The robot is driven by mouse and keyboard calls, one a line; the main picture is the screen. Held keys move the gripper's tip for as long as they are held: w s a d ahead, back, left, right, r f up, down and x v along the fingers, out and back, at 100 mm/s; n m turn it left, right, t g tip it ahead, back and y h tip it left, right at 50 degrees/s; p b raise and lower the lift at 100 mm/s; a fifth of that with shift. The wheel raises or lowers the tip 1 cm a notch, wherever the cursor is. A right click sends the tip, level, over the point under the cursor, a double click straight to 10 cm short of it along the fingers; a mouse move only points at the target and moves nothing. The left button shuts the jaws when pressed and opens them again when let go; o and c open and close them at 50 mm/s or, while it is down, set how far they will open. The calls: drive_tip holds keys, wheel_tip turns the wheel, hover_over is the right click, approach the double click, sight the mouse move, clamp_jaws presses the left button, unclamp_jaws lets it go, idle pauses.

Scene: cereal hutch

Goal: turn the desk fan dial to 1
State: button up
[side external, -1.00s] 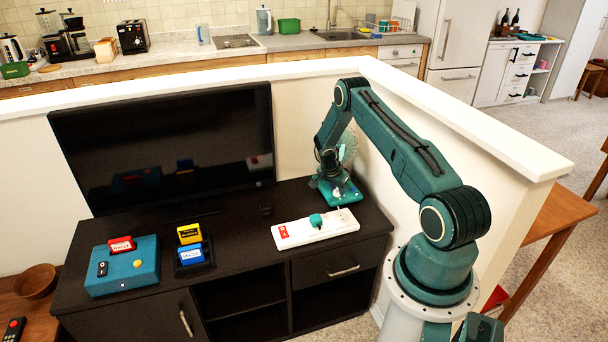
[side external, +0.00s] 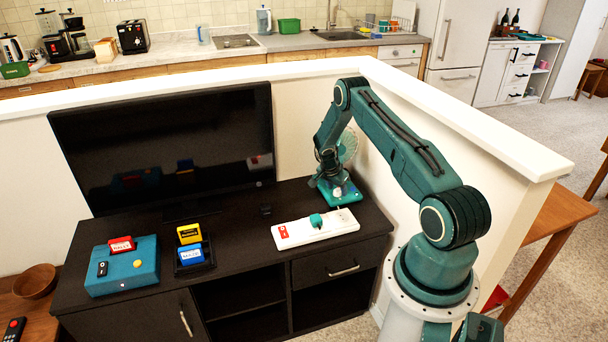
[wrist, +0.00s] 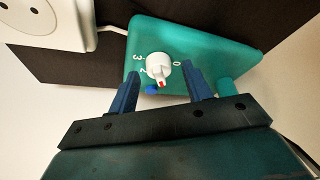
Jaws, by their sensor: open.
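The desk fan's teal base (side external: 343,200) stands at the right end of the dark cabinet, its round guard (side external: 349,146) partly behind my arm. In the wrist view, the white dial (wrist: 158,65) sits on the teal base (wrist: 210,40). Its red mark points down in the picture, between the printed 2 and 0. The 3 and 2 show at its left and the 0 at its right; I cannot read a 1. My gripper (wrist: 161,70) is open, one blue finger on each side of the dial in the picture, with visible gaps. The gripper's contact with the dial is not seen.
A white power strip (side external: 290,238) with a teal plug (side external: 316,220) lies in front of the fan. A television (side external: 165,145) stands to the left. The low wall is close behind the fan.

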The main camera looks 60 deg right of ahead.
drive_tip(key=v, duration=1.3)
drive_tip(key=shift+a+r, duration=0.15)
drive_tip(key=shift+r, duration=0.15)
drive_tip(key=shift+w, duration=0.2)
drive_tip(key=w+a+r+n+t+y, duration=0.1)
drive_tip(key=a+r+n+t, duration=0.55)
drive_tip(key=a+r, duration=1.8)
drive_tip(key=s+a+r+n+y, duration=0.1)
drive_tip(key=s+a+r+n, duration=0.3)
drive_tip(key=s+a+n, duration=0.3)
drive_tip(key=s+a+r+n+y, duration=0.2)
drive_tip(key=s+a+r+n, duration=0.2)
drive_tip(key=s+a+n, duration=0.3)
drive_tip(key=shift+s+a, duration=1.35)
drive_tip(key=shift+s, duration=1.55)
drive_tip(key=shift+r+n, duration=0.1)
drive_tip(key=shift+n, duration=0.15)
